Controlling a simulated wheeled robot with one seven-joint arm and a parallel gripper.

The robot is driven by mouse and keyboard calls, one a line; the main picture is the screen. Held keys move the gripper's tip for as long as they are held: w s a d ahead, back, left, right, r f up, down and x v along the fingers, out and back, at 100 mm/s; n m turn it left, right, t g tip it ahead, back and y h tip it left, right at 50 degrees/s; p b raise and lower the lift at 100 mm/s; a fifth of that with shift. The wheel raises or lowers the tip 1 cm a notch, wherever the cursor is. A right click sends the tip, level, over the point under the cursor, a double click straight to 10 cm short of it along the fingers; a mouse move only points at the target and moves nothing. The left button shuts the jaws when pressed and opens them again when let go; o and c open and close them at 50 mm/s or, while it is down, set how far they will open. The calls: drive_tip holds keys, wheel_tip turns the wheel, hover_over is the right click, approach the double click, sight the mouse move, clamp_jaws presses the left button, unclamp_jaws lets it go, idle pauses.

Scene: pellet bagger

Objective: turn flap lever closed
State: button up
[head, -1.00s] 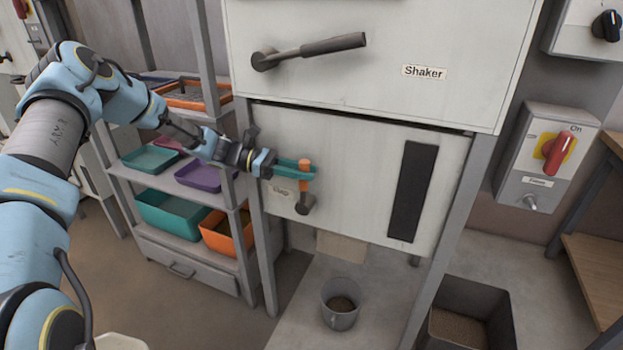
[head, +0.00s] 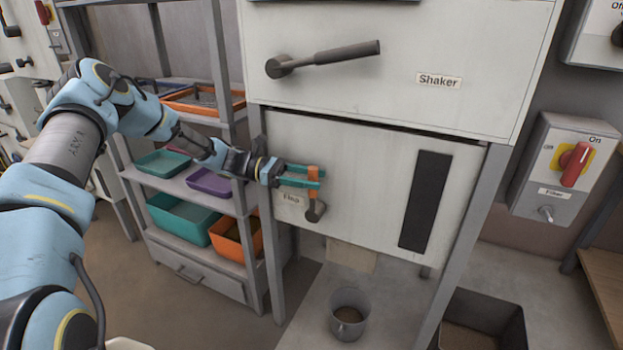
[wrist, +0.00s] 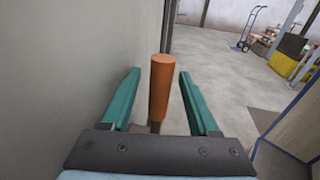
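The flap lever (head: 313,182) has an orange handle pointing up from a dark pivot on the lower white panel, beside the label "Flap" (head: 291,200). In the wrist view the orange handle (wrist: 160,88) stands upright between the fingers, with a gap on both sides. My gripper (head: 303,178) has teal fingers and is open around the handle. In the wrist view my gripper (wrist: 158,100) shows both fingers apart, neither touching the handle.
The shaker lever (head: 325,58) sits on the panel above. A grey bucket (head: 348,313) stands on the floor below the panel. A shelf with teal, purple and orange trays (head: 211,182) is at the left. A red switch (head: 574,164) is on the right.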

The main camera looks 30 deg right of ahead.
drive_tip(key=b+v, duration=0.2)
drive_tip(key=v, duration=0.8)
drive_tip(key=shift+w+a, duration=0.25)
drive_tip(key=shift+a, duration=0.05)
drive_tip(key=s+a+r+m+t+y+p, duration=0.1)
drive_tip(key=s+a+r+m+t+y, duration=0.2)
drive_tip(key=a, duration=0.9)
drive_tip(key=s+a+r+m+t+y+p, duration=0.2)
drive_tip(key=s+a+t+y, duration=0.3)
drive_tip(key=a, duration=0.7)
drive_tip(key=s+a+r+m+t+y+p, duration=0.2)
drive_tip(key=s+a+r+m+t+y, duration=0.1)
drive_tip(key=a, duration=0.9)
drive_tip(key=s+r+m+t, duration=0.1)
drive_tip(key=m+t, duration=0.1)
drive_tip(key=t, duration=0.1)
drive_tip(key=shift+s+y, duration=0.2)
drive_tip(key=shift+y, duration=0.2)
